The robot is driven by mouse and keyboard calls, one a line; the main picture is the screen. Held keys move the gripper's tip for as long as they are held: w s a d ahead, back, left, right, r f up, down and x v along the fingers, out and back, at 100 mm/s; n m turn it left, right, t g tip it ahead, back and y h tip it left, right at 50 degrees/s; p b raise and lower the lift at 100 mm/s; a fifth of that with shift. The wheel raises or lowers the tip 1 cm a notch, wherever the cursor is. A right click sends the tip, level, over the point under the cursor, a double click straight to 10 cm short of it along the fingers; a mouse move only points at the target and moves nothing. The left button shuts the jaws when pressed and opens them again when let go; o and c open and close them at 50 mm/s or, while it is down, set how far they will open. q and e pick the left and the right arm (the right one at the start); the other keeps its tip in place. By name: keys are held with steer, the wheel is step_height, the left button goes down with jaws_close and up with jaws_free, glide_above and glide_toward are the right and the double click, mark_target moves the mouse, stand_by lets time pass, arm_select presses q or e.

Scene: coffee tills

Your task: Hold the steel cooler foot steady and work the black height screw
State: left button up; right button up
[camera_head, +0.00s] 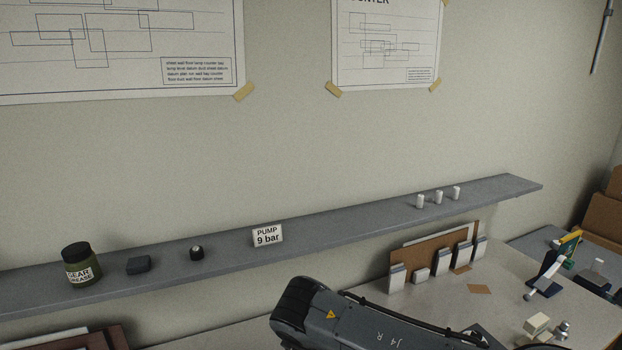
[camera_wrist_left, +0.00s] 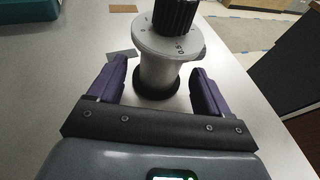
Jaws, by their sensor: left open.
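The steel cooler foot (camera_wrist_left: 158,71) stands upright in the left wrist view, with a wide marked disc at its top and a dark ring round its base. The black ribbed height screw (camera_wrist_left: 174,16) rises from the disc; its top is cut off by the frame. My left gripper (camera_wrist_left: 158,64) is open, one purple finger on each side of the foot's narrower body. A gap shows between the foot and each finger. My right gripper is in neither view. I cannot make out the foot in the head view.
A grey wall shelf (camera_head: 345,228) carries a grease jar (camera_head: 81,266), a dark block (camera_head: 138,265) and a "PUMP 9 bar" card (camera_head: 267,236). My own arm link crosses below it. A brown upright board (camera_head: 428,252) stands on the bench. A teal container (camera_wrist_left: 28,9) lies at the left wrist view's upper left.

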arm_select(q)
steer(key=shift+a, duration=0.1)
steer(key=v, duration=1.1)
steer(key=shift+a+r, duration=0.2)
steer(key=shift+a, duration=0.15)
